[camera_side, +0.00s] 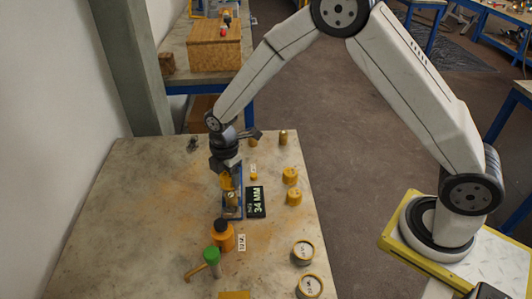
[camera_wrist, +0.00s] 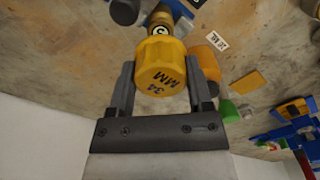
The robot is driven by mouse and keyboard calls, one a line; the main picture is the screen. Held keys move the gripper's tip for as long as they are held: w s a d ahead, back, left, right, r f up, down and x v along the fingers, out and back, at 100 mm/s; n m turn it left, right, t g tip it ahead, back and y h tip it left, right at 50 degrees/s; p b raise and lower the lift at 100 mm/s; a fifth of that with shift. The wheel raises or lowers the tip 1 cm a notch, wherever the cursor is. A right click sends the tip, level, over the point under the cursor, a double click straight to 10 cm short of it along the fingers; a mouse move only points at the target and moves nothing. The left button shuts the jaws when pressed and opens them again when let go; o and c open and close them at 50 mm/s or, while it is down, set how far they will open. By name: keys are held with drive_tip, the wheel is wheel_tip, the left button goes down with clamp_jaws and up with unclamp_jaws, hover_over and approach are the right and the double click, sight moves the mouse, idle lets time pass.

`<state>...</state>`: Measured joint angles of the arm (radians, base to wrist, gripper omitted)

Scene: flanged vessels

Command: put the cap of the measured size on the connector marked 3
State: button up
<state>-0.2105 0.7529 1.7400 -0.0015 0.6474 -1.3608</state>
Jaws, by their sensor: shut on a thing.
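My gripper (camera_side: 226,172) is shut on a yellow ribbed cap (camera_wrist: 160,68), whose face reads "34 MM" in the wrist view. The fingers lie on both sides of the cap. In the side view the gripper is over a blue stand (camera_side: 233,213) with brass-coloured parts. A dark display (camera_side: 256,202) beside it reads "34 MM".
Two yellow caps (camera_side: 290,175) (camera_side: 294,197) stand right of the display. Two labelled round pieces (camera_side: 303,252) (camera_side: 310,286) are near the right edge. The table's left side is clear.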

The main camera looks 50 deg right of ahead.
sight(230, 195)
drive_tip(key=shift+f, duration=2)
drive_tip(key=shift+f, duration=1)
idle(1.2)
drive_tip(key=o, duration=1.2)
drive_tip(key=shift+r, duration=0.1)
drive_tip(key=shift+r, duration=3.8)
